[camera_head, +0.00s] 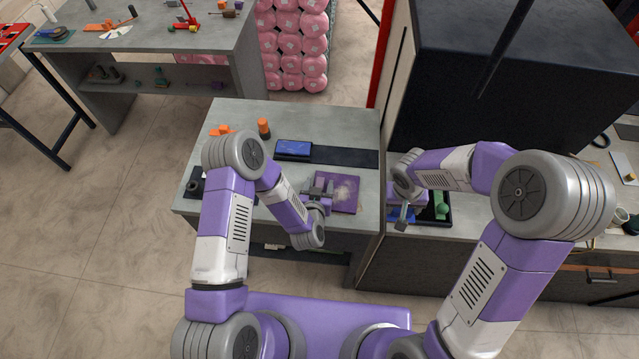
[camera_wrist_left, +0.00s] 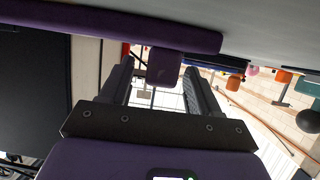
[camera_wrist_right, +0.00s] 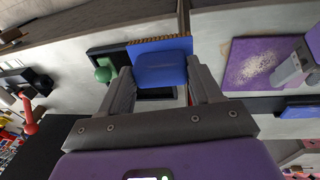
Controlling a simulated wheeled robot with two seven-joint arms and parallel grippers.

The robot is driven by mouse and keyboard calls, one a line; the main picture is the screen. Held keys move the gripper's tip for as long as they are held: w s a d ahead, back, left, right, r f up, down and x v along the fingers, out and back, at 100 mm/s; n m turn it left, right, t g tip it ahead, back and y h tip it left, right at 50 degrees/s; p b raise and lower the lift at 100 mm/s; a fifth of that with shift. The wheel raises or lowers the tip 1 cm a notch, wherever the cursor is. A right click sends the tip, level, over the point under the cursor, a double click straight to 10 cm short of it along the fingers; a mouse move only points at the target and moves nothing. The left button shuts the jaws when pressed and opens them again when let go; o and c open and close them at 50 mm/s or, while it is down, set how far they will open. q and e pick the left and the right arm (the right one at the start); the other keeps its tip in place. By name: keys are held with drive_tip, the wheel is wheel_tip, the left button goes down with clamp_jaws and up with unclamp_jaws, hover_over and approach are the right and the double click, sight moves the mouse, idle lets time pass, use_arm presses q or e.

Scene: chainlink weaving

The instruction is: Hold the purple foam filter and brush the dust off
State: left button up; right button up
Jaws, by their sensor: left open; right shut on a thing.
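The purple foam filter (camera_head: 346,203) lies flat on the grey table with a pale dust patch on top. It also shows in the right wrist view (camera_wrist_right: 240,75). My left gripper (camera_head: 318,188) is at its left edge. In the left wrist view a purple tab (camera_wrist_left: 163,66) of the filter sits between the open fingers (camera_wrist_left: 158,85); contact cannot be told. My right gripper (camera_wrist_right: 163,80) is shut on a blue brush (camera_wrist_right: 160,68) with brown bristles. It holds the brush over or near a black tray, right of the filter and apart from it.
The black tray (camera_head: 447,222) holds green items on the right counter. A blue device (camera_head: 293,149) lies on a black strip (camera_head: 345,156) behind the filter. An orange-topped bottle (camera_head: 263,127) stands at the back left. A large black box (camera_head: 520,80) rises at the right.

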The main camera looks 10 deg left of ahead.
use_arm(q)
drive_tip(key=shift+w+f, duration=0.2)
drive_tip(key=shift+w, duration=0.35)
drive_tip(key=shift+c, duration=1.2)
drive_tip(key=c, duration=0.8)
